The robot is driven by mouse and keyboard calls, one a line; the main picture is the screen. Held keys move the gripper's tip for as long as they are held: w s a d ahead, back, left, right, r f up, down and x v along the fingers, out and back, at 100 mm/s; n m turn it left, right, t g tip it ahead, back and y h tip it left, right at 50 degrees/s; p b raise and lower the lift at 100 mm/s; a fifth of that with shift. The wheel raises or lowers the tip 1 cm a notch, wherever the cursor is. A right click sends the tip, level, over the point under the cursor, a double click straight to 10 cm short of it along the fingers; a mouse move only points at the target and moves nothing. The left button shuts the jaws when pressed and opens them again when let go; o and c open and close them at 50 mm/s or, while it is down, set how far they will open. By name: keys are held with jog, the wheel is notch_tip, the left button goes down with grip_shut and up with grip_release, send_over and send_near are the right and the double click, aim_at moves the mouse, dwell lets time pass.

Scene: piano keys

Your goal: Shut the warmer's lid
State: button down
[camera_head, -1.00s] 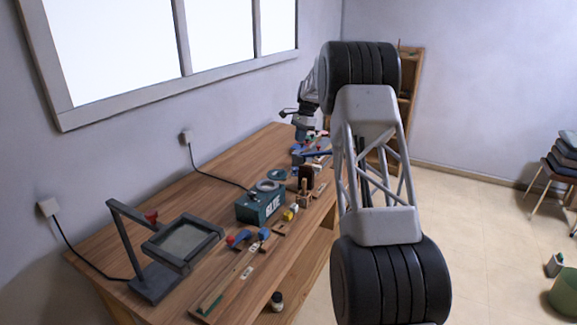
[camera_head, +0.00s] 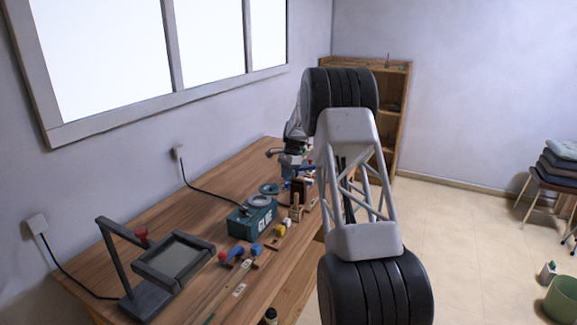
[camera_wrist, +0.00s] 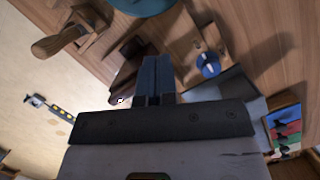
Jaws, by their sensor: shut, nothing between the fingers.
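The warmer is a teal box marked GLUE (camera_head: 257,216) on the bench, with a round grey-rimmed opening on top. A teal disc (camera_head: 268,188), which looks like its lid, shows just behind the opening; whether it is hinged to the box I cannot tell. In the wrist view a teal round edge (camera_wrist: 142,4) shows at the top, cut off by the frame. My gripper (camera_head: 288,174) is beyond the warmer, low over the bench and apart from it. In the wrist view its blue fingers (camera_wrist: 155,66) are together with nothing between them.
A wooden-handled tool (camera_wrist: 60,40) and a blue-knobbed piece (camera_wrist: 208,65) lie near my fingers. A framed stand (camera_head: 172,262) is at the bench's near left. Blue and yellow items lie before the warmer. A black cord (camera_head: 200,195) runs from the wall to the warmer.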

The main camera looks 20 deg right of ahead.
aim_at(271, 193)
jog(key=shift+s+a+f, duration=0.25)
jog(key=shift+a+f, duration=0.2)
jog(key=shift+a, duration=0.35)
jog(key=shift+s+a+f, duration=0.25)
jog(key=shift+a+f, duration=0.15)
jog(key=shift+a, duration=0.4)
jog(key=shift+s+a, duration=0.1)
jog(key=shift+s+a, duration=2.95)
jog(key=shift+w+d+r, duration=0.1)
jog(key=shift+d+r, duration=0.15)
jog(key=shift+d, duration=0.1)
jog(key=d, duration=0.1)
jog(key=d+r, duration=0.1)
jog(key=w+d, duration=0.1)
jog(key=shift+r, duration=0.3)
jog(key=s+v, duration=0.1)
jog(key=v, duration=0.9)
jog(key=shift+w, duration=0.45)
